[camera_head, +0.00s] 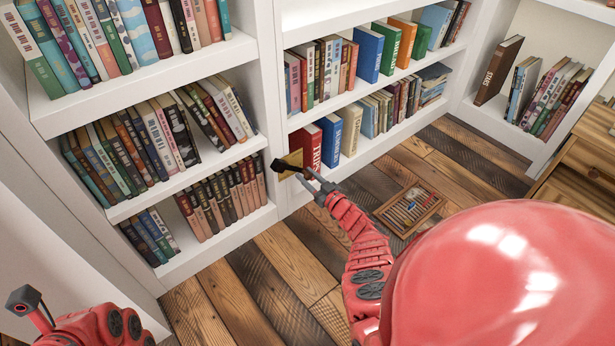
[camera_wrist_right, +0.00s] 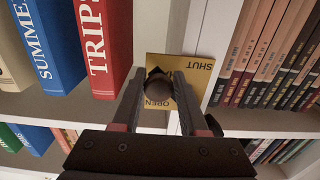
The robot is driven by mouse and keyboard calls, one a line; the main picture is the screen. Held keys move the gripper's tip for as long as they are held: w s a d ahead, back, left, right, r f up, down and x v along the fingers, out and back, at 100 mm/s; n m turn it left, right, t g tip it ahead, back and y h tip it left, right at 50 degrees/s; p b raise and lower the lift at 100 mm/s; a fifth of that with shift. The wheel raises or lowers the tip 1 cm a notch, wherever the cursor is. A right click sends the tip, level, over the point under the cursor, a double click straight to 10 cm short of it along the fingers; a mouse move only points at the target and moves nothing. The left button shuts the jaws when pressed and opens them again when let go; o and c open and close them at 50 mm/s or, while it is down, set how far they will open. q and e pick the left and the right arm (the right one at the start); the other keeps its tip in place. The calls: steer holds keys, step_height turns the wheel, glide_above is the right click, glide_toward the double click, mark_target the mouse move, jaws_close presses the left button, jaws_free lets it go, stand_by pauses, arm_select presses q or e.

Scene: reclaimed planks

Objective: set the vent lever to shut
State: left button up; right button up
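The vent's yellow plate (camera_head: 294,158) is on the white shelf upright in the head view. In the right wrist view the yellow plate (camera_wrist_right: 196,70) reads SHUT at the upper right and OPEN at the lower middle, both upside down. A dark round lever knob (camera_wrist_right: 162,84) stands in front of it, nearer the OPEN word; the knob also shows in the head view (camera_head: 281,168). My right gripper (camera_wrist_right: 160,76) has its fingers apart on either side of the knob; contact is not clear. My left gripper (camera_head: 24,299) is at the lower left, far from the vent, its fingers unclear.
White bookshelves (camera_head: 240,54) full of books surround the vent. A red TRIPS book (camera_wrist_right: 101,42) stands close left of the plate in the wrist view. A small tray (camera_head: 410,208) lies on the plank floor. A wooden piece of furniture (camera_head: 585,165) stands at the right.

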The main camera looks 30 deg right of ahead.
jaws_close()
steer(key=shift+d+r, duration=0.1)
steer(key=shift+d, duration=0.05)
stand_by(0.9)
